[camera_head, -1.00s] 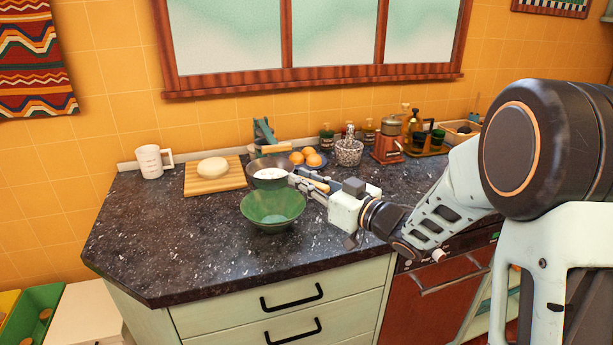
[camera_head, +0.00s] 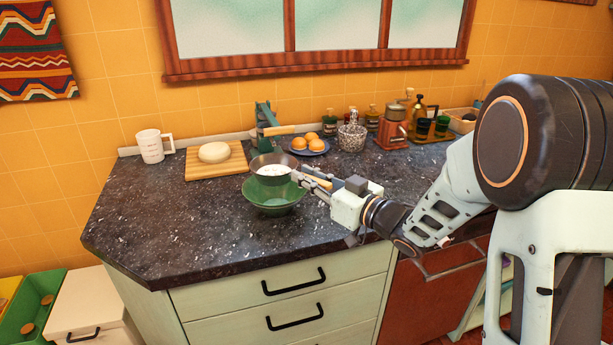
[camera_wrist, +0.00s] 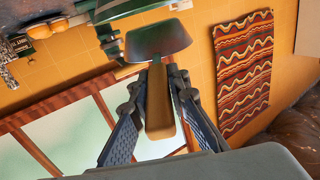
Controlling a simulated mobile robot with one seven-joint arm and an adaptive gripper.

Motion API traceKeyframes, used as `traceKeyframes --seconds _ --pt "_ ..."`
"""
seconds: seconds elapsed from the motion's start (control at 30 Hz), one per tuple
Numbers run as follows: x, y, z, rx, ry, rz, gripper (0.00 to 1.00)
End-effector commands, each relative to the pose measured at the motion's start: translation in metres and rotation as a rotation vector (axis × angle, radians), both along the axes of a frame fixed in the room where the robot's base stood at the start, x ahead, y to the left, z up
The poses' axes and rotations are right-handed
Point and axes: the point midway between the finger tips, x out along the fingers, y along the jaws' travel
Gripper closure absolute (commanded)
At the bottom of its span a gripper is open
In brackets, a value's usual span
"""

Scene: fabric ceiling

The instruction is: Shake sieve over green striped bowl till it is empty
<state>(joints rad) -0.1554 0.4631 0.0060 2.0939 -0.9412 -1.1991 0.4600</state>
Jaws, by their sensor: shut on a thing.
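The sieve (camera_head: 264,162) is a dark, round strainer with a white fill (camera_head: 273,170) in it. It is held above the back part of the green bowl (camera_head: 272,206), covering part of the bowl's opening. The bowl stands upright on the dark counter; stripes cannot be made out at this size. My gripper (camera_head: 302,180) is to the right of the sieve, shut on its wooden handle. In the wrist view the handle (camera_wrist: 159,100) lies between my fingers, with the outside of the sieve (camera_wrist: 158,40) beyond it. The bowl's inside is mostly hidden.
A wooden board (camera_head: 230,168) with a pale round dough (camera_head: 214,152) lies behind left. A white measuring cup (camera_head: 150,146) stands farther left. A green device (camera_head: 264,118) and a blue plate (camera_head: 318,148) with orange fruits are behind. The counter's front left (camera_head: 160,230) is clear.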

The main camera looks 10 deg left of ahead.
Motion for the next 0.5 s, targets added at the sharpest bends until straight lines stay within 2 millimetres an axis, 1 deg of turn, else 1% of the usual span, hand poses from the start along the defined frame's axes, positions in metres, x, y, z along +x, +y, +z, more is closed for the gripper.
traceKeyframes --seconds 0.27,0.5 --pt "0.001 -0.001 0.001 0.001 -0.002 0.000 1.00" --pt "0.019 -0.012 0.002 0.001 -0.002 -0.001 1.00"
